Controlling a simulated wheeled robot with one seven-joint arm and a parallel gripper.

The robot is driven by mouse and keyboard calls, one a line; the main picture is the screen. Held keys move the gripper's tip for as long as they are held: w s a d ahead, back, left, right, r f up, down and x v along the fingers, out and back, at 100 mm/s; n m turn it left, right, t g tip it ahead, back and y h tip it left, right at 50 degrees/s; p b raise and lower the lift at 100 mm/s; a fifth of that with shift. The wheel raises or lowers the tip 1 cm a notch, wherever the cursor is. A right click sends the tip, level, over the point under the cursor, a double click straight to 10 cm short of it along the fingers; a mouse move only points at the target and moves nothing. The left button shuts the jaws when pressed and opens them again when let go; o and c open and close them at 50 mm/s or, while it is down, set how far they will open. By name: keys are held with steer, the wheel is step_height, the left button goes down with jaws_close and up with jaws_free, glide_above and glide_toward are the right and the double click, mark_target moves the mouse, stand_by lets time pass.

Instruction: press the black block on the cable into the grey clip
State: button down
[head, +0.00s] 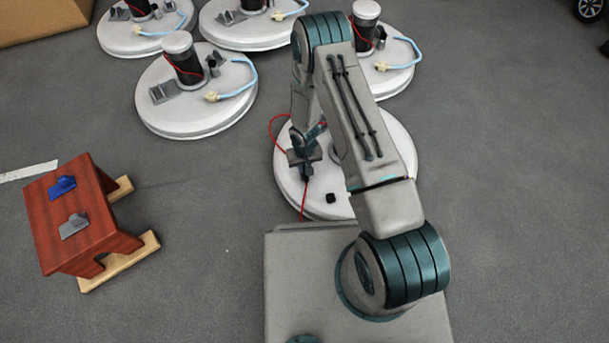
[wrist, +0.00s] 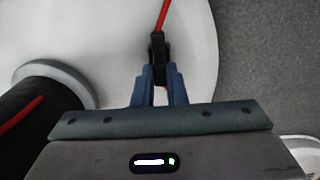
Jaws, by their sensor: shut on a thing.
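My gripper (wrist: 160,82) is shut on the black block (wrist: 160,47), which sits between its blue-grey fingertips in the wrist view. In the head view my gripper (head: 306,162) is over the left part of the nearest white tank lid (head: 290,187). The red cable (head: 272,128) loops out left of my gripper, and a strand hangs below it. I cannot make out the grey clip on this lid; my arm covers much of it.
A small black piece (head: 331,198) is on the lid's front part. A black post (wrist: 45,112) stands left of my gripper in the wrist view. Several similar white lids (head: 185,118) stand behind. A red-brown stool (head: 90,215) carries a blue and a grey piece.

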steer(key=shift+f, duration=0.35)
steer(key=c, duration=1.9)
jaws_free()
steer(key=shift+f+b, duration=0.1)
steer(key=shift+b, duration=0.2)
steer(key=o, duration=1)
steer(key=shift+r+p, duration=2.9)
steer(key=shift+r, duration=1.4)
steer(key=shift+r, duration=0.1)
